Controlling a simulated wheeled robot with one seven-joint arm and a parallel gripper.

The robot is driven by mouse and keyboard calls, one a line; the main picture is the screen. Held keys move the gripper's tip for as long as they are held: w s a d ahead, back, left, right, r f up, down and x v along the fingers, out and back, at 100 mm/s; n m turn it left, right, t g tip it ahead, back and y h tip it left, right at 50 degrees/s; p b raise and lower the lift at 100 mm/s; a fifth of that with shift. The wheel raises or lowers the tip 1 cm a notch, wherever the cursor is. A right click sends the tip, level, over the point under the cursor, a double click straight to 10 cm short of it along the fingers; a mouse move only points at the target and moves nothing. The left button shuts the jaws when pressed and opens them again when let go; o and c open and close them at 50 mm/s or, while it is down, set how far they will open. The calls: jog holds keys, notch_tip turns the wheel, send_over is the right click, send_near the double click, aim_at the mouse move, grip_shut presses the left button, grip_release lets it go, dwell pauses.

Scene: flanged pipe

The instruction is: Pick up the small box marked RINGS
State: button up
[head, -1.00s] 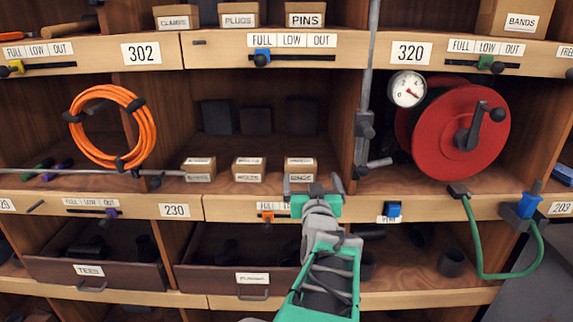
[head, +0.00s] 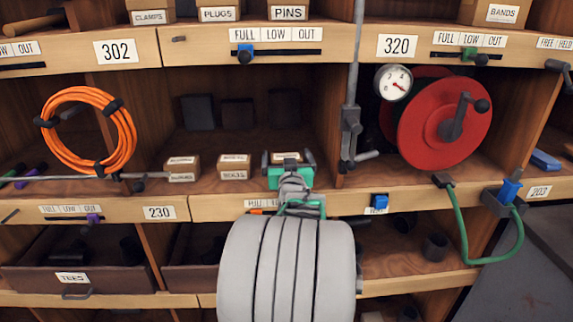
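Three small brown boxes stand on the middle shelf: a left one (head: 182,169), a middle one (head: 234,167) and a right one (head: 286,157). Their white labels are too small to read, so I cannot tell which is marked RINGS. My gripper (head: 287,160) is at the right box, its dark fingers apart, one on each side of the box's visible top. The green gripper body hides the box's lower front. I cannot tell whether the fingers touch it.
A vertical grey pipe (head: 352,90) with a valve stands right of the gripper. A red hose reel (head: 425,125) and a gauge (head: 393,83) are further right. An orange coil (head: 88,130) and a horizontal rod are left. The shelf front edge (head: 225,207) runs below.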

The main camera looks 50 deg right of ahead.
jog(key=c, duration=1.5)
jog(key=shift+c, duration=0.3)
jog(key=shift+r, duration=0.1)
